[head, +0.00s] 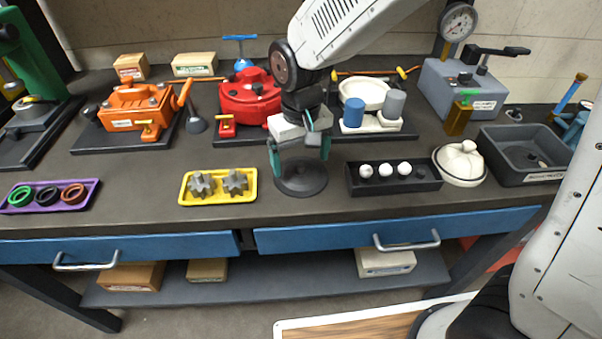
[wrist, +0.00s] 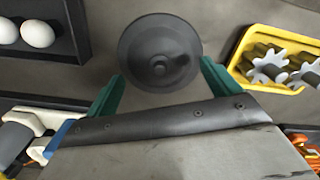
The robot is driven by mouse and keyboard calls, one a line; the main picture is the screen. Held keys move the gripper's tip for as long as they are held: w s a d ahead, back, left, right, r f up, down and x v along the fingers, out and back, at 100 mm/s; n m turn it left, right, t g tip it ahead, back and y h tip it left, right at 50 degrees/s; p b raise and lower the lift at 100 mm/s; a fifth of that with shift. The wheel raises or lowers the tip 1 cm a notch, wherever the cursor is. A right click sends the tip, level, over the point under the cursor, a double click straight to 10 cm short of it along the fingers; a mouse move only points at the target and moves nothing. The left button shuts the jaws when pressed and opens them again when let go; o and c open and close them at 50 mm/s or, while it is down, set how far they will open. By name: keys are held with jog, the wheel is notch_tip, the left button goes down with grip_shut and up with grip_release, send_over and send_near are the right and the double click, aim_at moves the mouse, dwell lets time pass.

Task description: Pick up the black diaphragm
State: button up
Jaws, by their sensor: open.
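The black diaphragm (head: 301,181) is a round dark disc with a raised centre, lying flat on the dark workbench top between the yellow tray and the black tray. In the wrist view the diaphragm (wrist: 160,52) shows whole, just beyond the fingertips. My gripper (head: 299,158) is open above the disc, with its green fingers pointing down and nothing between them. In the wrist view the fingers of my gripper (wrist: 160,85) stand on either side of the disc's near edge. I cannot tell whether they touch it.
A yellow tray (head: 218,201) with grey gears stands left of the disc, and a black tray (head: 420,186) with white balls stands right. Behind are a red motor (head: 250,97) and a white motor (head: 366,93). The bench's front edge is close. Bare bench lies directly around the disc.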

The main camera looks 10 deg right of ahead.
aim_at(301, 171)
notch_tip(301, 171, down, 2)
jog(key=shift+f, duration=0.1)
jog(key=shift+s, duration=0.1)
jog(key=c, duration=1.3)
